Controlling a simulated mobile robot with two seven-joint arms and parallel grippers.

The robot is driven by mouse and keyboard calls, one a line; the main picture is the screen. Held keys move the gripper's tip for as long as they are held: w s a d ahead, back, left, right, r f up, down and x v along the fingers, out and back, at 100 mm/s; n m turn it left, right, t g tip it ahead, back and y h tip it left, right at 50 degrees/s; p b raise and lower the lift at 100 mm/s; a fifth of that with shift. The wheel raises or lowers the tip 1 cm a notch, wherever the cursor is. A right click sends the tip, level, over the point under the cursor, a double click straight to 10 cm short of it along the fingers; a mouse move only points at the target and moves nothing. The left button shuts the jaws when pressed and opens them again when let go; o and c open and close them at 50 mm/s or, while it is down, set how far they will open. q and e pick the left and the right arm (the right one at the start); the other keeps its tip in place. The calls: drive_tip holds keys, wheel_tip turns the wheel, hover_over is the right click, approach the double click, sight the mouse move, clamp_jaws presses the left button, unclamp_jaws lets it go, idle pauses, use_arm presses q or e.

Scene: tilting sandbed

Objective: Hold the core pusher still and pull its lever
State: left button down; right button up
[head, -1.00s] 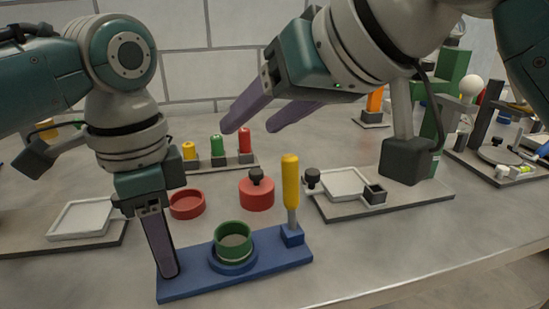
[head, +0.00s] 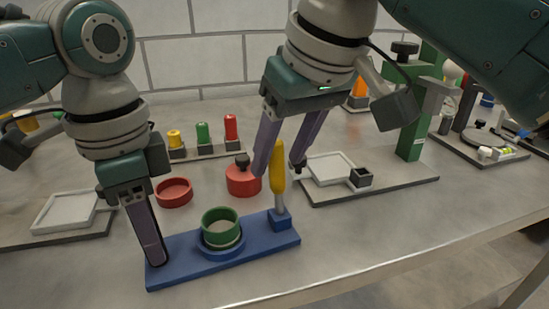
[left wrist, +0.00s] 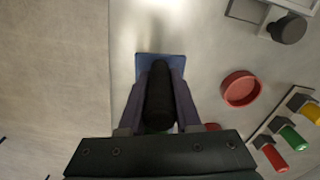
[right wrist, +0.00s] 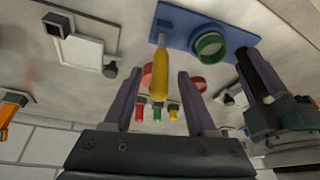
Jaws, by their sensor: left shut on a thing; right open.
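The core pusher has a blue base (head: 265,240), a green ring (head: 221,222) in a blue seat, and an upright lever with a yellow handle (head: 277,170) at its right end. My left gripper (head: 155,262) points down at the base's left end. In the left wrist view it is shut on a black upright grip (left wrist: 158,98) above the blue base (left wrist: 172,58). My right gripper (head: 281,172) is open, with a finger to each side of the handle. In the right wrist view the yellow handle (right wrist: 160,78) shows between the fingertips, apparently touching neither.
A red dish (head: 174,193) and a red pot with a black knob (head: 242,180) stand behind the base. Farther back is a rack with yellow, green and red pegs (head: 203,133). A grey board with a white tray (head: 326,168) lies right. The front table edge is clear.

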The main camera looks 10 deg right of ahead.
drive_tip(key=shift+x, duration=1.2)
clamp_jaws()
idle(0.6)
